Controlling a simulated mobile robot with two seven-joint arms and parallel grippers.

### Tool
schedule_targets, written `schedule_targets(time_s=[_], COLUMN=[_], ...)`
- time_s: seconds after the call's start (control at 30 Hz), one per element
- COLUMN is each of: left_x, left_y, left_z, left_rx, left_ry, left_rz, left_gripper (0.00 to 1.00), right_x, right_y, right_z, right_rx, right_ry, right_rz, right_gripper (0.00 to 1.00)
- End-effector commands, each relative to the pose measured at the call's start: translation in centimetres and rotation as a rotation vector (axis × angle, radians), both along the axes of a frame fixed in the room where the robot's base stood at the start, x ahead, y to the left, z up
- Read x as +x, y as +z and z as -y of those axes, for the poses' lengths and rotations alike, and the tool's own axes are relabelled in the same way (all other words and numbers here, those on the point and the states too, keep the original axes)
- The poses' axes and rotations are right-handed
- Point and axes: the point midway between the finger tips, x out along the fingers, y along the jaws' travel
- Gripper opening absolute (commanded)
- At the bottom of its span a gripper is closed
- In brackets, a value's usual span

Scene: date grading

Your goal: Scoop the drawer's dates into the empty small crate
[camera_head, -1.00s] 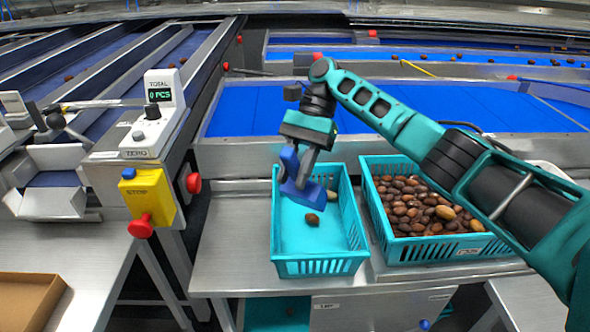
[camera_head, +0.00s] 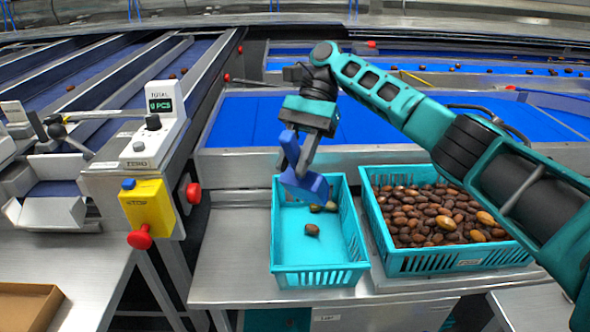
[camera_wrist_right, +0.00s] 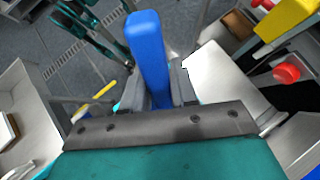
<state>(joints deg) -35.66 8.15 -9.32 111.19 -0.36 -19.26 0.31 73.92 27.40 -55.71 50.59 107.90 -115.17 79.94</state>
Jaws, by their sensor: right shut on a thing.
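My right gripper (camera_head: 303,140) is shut on a blue scoop (camera_head: 306,184), held tilted over the back left part of the small teal crate (camera_head: 320,277). In the right wrist view the scoop's blue handle (camera_wrist_right: 150,50) stands between the two fingers (camera_wrist_right: 158,88). A few dates lie on the crate floor: one brown date (camera_head: 312,229) near the middle, and others (camera_head: 331,206) just below the scoop, which partly hides that area. The inside of the scoop does not show. I cannot pick out the drawer for certain. My left gripper is not in view.
A larger teal crate (camera_head: 455,262) full of dates stands close to the right of the small crate. A yellow stop box (camera_head: 148,205) with a red knob and a counter unit (camera_head: 160,110) stand on the left. Bare steel table (camera_head: 232,255) lies left of the small crate.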

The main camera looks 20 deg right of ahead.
Motion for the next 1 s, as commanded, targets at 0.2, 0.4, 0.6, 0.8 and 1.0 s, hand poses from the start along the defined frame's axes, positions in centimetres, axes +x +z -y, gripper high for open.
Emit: schedule_targets(time_s=[0.2,0.4,0.6,0.8,1.0], left_x=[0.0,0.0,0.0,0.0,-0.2], left_y=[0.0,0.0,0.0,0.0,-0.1], left_z=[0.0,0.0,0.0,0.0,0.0], left_rx=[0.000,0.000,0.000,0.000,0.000], left_ry=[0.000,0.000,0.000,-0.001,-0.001], left_rz=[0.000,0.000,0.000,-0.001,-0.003], left_gripper=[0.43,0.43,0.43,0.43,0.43], right_x=[0.0,-0.3,-1.0,-2.1,-3.3], right_y=[0.7,0.4,-0.6,-2.0,-3.7], right_z=[0.0,-0.3,-1.1,-2.3,-3.7], right_rx=[0.001,-0.021,-0.099,-0.218,-0.353], right_ry=[0.001,0.004,0.004,0.006,0.008], right_rz=[0.000,0.018,0.091,0.194,0.314], right_gripper=[0.00,0.00,0.00,0.00,0.00])
